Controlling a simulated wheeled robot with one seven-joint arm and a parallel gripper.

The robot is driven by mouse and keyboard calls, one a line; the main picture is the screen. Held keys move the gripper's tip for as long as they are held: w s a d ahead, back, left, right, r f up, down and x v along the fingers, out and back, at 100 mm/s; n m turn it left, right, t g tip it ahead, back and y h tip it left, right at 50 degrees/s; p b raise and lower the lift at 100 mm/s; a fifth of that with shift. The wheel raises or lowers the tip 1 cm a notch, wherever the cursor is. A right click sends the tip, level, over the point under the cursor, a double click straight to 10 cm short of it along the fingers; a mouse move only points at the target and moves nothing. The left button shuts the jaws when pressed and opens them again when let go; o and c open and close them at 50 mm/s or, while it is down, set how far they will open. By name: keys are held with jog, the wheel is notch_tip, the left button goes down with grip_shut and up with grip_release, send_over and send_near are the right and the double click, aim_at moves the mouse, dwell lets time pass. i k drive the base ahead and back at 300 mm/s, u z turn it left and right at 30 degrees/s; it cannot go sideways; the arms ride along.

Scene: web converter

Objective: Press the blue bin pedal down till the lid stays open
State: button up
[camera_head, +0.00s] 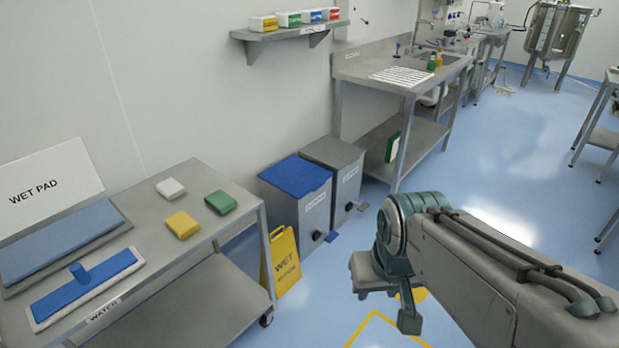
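The blue bin has a flat blue lid (295,176), which is shut, on a grey body (315,210) standing on the floor by the wall. Its small blue pedal (331,237) sticks out low at the front right, with a dark round part beside it. My gripper (392,303) hangs at the end of my arm, to the right of and nearer than the pedal, apart from it. A dark finger-like part points down, but I cannot tell whether the gripper is open or shut.
A grey-lidded bin (333,153) with a grey pedal (362,206) stands right beside the blue one. A yellow wet-floor sign (283,262) stands close in front on the left, next to a steel cart (222,240). Blue floor (345,275) lies clear before the bins.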

aim_at(330, 237)
jog(key=z, duration=0.45)
jog(key=i, duration=2.4)
jog(key=u, duration=0.7)
